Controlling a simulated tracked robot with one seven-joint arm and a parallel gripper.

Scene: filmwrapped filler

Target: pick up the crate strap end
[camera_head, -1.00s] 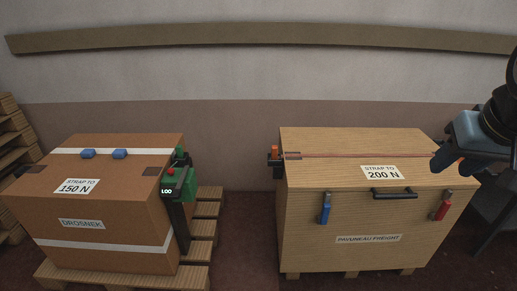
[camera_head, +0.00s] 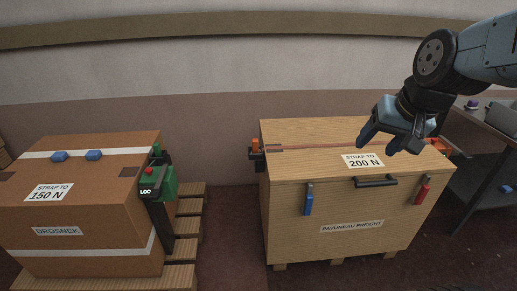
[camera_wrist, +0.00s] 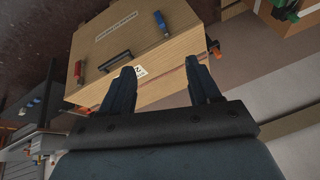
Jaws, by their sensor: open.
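The wooden crate (camera_head: 305,160) stands right of centre in the head view and shows tilted in the wrist view (camera_wrist: 170,58). A thin red strap (camera_head: 320,146) runs across its top from a black bracket with an orange part (camera_head: 255,148) at the left edge. The strap passes behind my gripper. Orange parts (camera_head: 438,145) show at the crate's right edge; I cannot tell whether the strap end is among them. My gripper (camera_head: 379,146) is open and empty, above the right part of the crate top. Its two fingers (camera_wrist: 160,68) show apart in the wrist view.
A taped carton (camera_head: 100,210) stands on a pallet (camera_head: 188,225) at left, with a green strapping tool (camera_head: 158,183) on its side. The crate's front has a black handle (camera_head: 376,181), a blue clip (camera_head: 308,203) and a red clip (camera_head: 422,192). A dark table (camera_head: 490,140) stands at right.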

